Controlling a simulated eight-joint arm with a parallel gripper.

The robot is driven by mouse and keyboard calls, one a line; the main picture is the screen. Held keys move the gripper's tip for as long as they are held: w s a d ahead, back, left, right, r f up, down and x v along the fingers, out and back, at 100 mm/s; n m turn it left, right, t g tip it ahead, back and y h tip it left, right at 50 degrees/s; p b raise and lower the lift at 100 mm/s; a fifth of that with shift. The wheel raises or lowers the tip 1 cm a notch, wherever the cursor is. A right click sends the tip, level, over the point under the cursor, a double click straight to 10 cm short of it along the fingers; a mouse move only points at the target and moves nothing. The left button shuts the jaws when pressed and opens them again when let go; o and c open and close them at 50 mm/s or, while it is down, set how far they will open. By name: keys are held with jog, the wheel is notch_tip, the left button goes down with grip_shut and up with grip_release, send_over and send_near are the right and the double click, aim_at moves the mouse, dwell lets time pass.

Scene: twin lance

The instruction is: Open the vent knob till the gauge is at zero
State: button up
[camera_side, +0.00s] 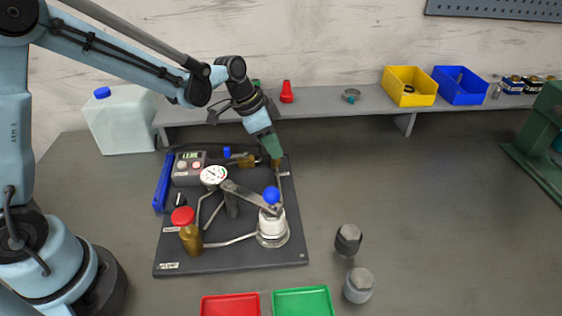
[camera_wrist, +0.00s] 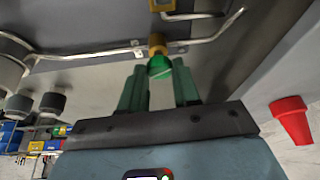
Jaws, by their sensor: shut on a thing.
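A green knob (camera_wrist: 159,66) on a brass fitting (camera_wrist: 157,43) sits between the fingertips in the wrist view. My gripper (camera_wrist: 160,80) is shut on this knob; it also shows in the side view (camera_side: 277,157), pointing down at the board's back right corner. There the fingers hide the knob, and a brass piece (camera_side: 277,165) shows just below them. A round white gauge (camera_side: 214,175) stands on the dark board (camera_side: 235,262); its needle is too small to read surely. A grey box with a lit display (camera_side: 190,155) is behind it, its digits unclear.
A shelf behind holds a red cone (camera_side: 287,92), a yellow bin (camera_side: 409,87) and a blue bin (camera_side: 460,86). The table right of the board is mostly clear.

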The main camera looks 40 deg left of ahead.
jog(key=n, duration=0.2)
jog(key=n+y, duration=0.1)
jog(key=n, duration=0.1)
jog(key=n+t+y, duration=0.1)
jog(key=n, duration=0.1)
jog(key=shift+s+d+n, duration=0.15)
jog(key=shift+d+n, duration=0.1)
jog(key=shift+n, duration=0.05)
jog(key=n+y, duration=0.1)
jog(key=n, duration=0.2)
jog(key=n+y, duration=0.1)
jog(key=n, duration=0.2)
jog(key=shift+d+y, duration=0.15)
jog(key=shift+y, duration=0.25)
jog(key=o, duration=1)
jog(key=shift+o, duration=0.2)
jog(key=v, duration=1.2)
jog(key=shift+r, duration=0.1)
